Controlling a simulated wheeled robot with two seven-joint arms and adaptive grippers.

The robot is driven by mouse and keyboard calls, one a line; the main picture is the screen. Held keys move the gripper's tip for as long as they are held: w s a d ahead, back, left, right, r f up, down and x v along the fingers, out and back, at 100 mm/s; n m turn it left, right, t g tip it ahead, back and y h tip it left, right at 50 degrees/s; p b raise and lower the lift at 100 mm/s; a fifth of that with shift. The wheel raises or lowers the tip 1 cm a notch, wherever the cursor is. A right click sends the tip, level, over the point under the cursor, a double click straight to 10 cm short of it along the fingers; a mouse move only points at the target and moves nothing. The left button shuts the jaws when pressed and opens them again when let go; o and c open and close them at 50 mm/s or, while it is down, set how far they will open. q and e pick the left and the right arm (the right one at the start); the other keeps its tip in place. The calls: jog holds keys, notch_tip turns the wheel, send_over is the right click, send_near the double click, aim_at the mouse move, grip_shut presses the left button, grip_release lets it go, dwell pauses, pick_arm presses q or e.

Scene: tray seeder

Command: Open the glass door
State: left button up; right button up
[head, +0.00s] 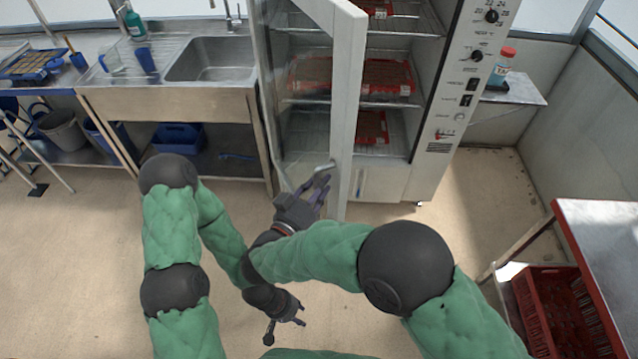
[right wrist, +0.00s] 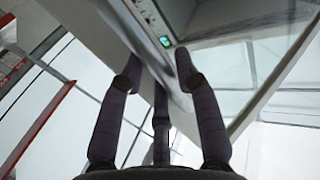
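The glass door (head: 347,110) of the tall white cabinet stands partly open, swung out to the left, with its glass pane (head: 305,130) see-through. A grey curved handle (head: 318,170) sits low on the door. My right gripper (head: 319,190) is at the door's lower part, close to the handle; contact cannot be told. In the right wrist view its dark fingers (right wrist: 158,70) are spread, with the pale door edge (right wrist: 150,45) running behind and between them. My left gripper (head: 285,326) is low over the floor, open and empty, away from the door.
Red trays of soil (head: 386,77) stand on the cabinet's shelves. A steel sink bench (head: 170,105) is left of the door. A control panel (head: 470,80) runs down the cabinet's right side. A metal table (head: 605,240) and red crate (head: 565,310) are at lower right. The floor in front is clear.

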jog(key=shift+o, duration=0.3)
jog(key=shift+r, duration=0.1)
jog(key=v, duration=0.7)
jog(key=shift+s, duration=0.25)
jog(key=shift+a, duration=0.15)
